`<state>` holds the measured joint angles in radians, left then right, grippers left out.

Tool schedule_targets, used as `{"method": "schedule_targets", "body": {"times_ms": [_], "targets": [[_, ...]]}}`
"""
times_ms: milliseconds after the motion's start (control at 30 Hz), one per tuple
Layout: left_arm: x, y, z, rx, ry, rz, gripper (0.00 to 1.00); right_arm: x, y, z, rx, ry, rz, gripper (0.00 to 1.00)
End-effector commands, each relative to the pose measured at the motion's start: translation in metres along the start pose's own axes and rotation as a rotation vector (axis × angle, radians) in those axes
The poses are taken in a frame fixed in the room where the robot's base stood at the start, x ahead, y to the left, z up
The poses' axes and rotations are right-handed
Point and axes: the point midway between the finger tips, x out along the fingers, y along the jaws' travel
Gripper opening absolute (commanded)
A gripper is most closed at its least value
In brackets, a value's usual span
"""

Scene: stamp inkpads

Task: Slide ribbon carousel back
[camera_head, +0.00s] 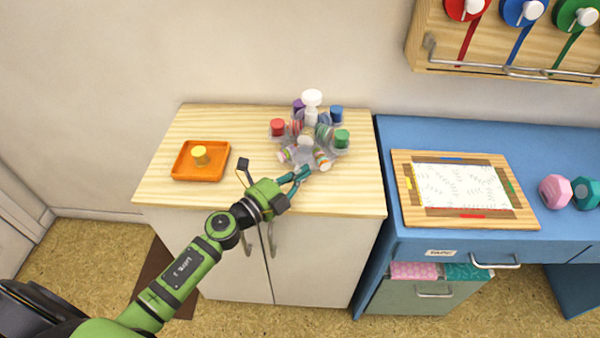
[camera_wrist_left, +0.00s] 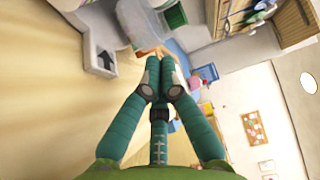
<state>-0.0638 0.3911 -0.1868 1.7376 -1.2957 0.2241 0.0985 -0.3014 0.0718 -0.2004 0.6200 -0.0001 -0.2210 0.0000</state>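The ribbon carousel (camera_head: 305,141) stands at the right back of the pale wooden cabinet top. It has a white knob on top, clear holders, striped ribbon rolls and red, green, blue and purple pieces around it. My left gripper (camera_head: 304,173) is at its front edge, with teal fingers close to the front ribbon rolls. I cannot tell whether they touch. In the left wrist view the teal fingers (camera_wrist_left: 160,82) draw close together at the tips, and nothing held shows clearly between them. My right gripper is in neither view.
An orange tray (camera_head: 187,173) with a yellow-topped piece (camera_head: 200,155) sits left on the cabinet top. A blue desk (camera_head: 395,135) adjoins on the right, with a framed board (camera_head: 412,215) and pink and teal weights (camera_head: 555,190). Bare wood lies between tray and carousel.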

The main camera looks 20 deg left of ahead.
Motion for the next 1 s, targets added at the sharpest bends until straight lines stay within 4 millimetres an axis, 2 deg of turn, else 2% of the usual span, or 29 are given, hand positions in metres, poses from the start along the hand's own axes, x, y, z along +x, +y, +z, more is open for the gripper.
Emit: {"method": "schedule_targets", "body": {"times_ms": [167, 400, 500, 1000], "targets": [[0.007, 0.000, 0.007, 0.003, 0.000, -0.001, 0.00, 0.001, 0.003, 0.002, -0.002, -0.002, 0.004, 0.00], [0.039, 0.000, 0.041, 0.006, -0.007, -0.003, 0.00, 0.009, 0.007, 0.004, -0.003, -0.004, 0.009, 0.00], [0.047, -0.001, 0.049, 0.003, -0.006, -0.004, 0.00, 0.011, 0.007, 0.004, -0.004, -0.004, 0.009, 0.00], [0.049, -0.001, 0.051, 0.001, -0.002, 0.000, 0.00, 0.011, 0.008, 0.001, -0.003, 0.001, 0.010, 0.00]]}}
